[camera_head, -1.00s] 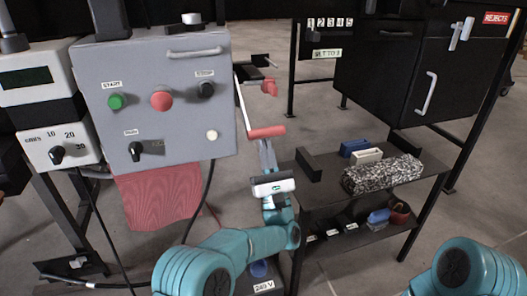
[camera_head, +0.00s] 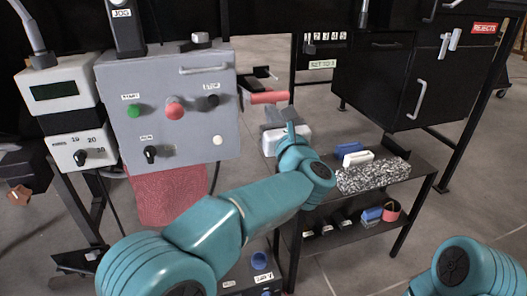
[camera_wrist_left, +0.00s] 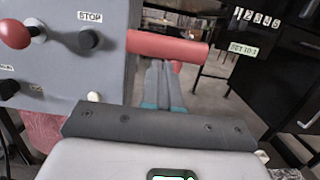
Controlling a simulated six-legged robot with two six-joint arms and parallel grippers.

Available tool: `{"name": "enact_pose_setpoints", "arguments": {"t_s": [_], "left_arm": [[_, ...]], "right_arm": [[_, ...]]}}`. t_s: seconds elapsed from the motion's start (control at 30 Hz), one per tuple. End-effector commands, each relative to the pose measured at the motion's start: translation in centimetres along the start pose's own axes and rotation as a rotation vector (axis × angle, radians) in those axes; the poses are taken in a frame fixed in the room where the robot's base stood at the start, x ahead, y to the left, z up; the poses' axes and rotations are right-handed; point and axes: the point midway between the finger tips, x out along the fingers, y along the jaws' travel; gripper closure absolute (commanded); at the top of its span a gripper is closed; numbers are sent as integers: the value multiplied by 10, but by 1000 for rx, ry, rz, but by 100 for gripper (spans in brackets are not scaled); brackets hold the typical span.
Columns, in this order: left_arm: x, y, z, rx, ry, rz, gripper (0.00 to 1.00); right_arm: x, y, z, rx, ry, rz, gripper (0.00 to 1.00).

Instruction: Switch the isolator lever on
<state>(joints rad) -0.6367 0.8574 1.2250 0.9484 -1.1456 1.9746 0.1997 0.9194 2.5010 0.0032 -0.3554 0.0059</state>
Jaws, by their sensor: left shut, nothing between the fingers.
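The isolator lever's red handle (camera_head: 269,97) sticks out sideways at the right side of the grey control box (camera_head: 190,165). In the left wrist view the handle (camera_wrist_left: 165,47) lies level across the top middle, just beyond the fingers. My left gripper (camera_head: 270,110) is shut and empty, right below the handle. Its fingertips (camera_wrist_left: 160,66) reach up to the handle's underside; I cannot tell whether they touch. The lever's arm is mostly hidden. My right gripper is out of view; only part of my right arm shows at the lower right.
The box carries a green START button (camera_head: 134,111), a red button (camera_head: 174,111) and a black STOP button (camera_head: 212,101).

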Motion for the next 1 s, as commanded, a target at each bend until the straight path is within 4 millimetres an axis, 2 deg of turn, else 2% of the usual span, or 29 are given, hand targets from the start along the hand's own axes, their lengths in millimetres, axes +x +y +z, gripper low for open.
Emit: {"name": "enact_pose_setpoints", "arguments": {"t_s": [0.03,0.2,0.4,0.53,0.7,1.0], "left_arm": [[4,0,21,-4,24,2,100],[15,1,54,-3,59,2,100],[28,1,78,-2,217,3,100],[35,1,87,0,291,3,100],[41,1,94,3,286,2,100],[47,1,97,2,282,2,100]], "right_arm": [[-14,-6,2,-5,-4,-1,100],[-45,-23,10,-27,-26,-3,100],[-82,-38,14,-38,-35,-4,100],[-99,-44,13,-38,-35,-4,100],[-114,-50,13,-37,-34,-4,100],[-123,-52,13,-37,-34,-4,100]]}}
